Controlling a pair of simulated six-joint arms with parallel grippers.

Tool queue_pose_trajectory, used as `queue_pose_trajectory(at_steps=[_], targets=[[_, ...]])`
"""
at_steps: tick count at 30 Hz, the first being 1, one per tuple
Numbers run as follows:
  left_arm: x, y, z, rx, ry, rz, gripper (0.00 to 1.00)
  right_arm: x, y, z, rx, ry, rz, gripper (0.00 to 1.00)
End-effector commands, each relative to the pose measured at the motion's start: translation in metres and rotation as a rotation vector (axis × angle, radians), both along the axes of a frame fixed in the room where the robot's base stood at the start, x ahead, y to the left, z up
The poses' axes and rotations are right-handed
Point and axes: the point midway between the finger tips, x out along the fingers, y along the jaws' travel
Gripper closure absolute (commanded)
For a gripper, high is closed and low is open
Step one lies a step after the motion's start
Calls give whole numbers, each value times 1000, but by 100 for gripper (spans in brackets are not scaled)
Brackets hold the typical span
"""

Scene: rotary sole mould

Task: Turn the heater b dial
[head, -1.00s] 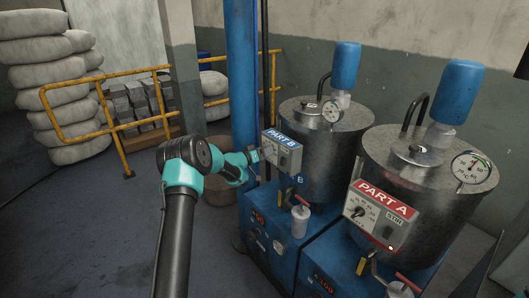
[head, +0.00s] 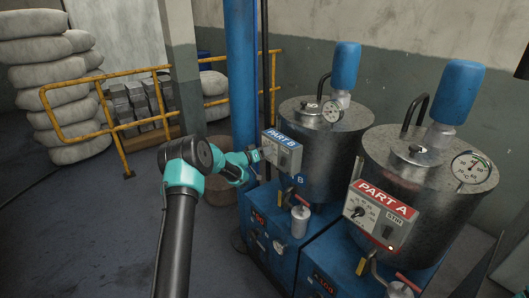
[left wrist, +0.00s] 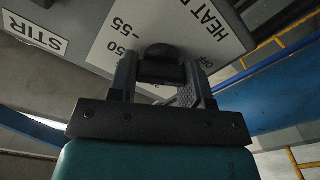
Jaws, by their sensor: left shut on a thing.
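The PART B control box (head: 282,152) is on the front of the rear steel tank. In the left wrist view its pale panel (left wrist: 95,45) shows HEAT, STIR, OFF, 50 and 55 markings. The black heater b dial (left wrist: 160,52) sits on this panel between my fingers. My left gripper (head: 256,156) reaches the panel from the left and is shut on the dial; it also shows in the left wrist view (left wrist: 160,75). The fingers and gripper body hide part of the dial and scale. My right gripper is not in view.
The PART A box (head: 380,215) is on the nearer tank (head: 425,190) at the right. Blue cabinets (head: 290,240) with valves stand below. A blue post (head: 241,75) rises behind my left gripper. Yellow rails (head: 100,90) and sacks (head: 50,75) are at the left, with open floor before them.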

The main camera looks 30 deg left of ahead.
Motion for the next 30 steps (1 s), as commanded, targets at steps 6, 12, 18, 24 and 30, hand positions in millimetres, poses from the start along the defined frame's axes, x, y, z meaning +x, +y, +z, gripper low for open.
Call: queue_pose_trajectory(at_steps=[6,12,18,24,30], targets=[[0,0,0,30,-12,0,79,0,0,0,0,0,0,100],[0,0,0,107,-44,0,79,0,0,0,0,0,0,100],[0,-1,0,239,-98,0,79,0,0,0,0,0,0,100],[-1,-2,0,405,-167,0,79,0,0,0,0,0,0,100],[-1,-2,0,582,-239,0,79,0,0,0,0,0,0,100]])
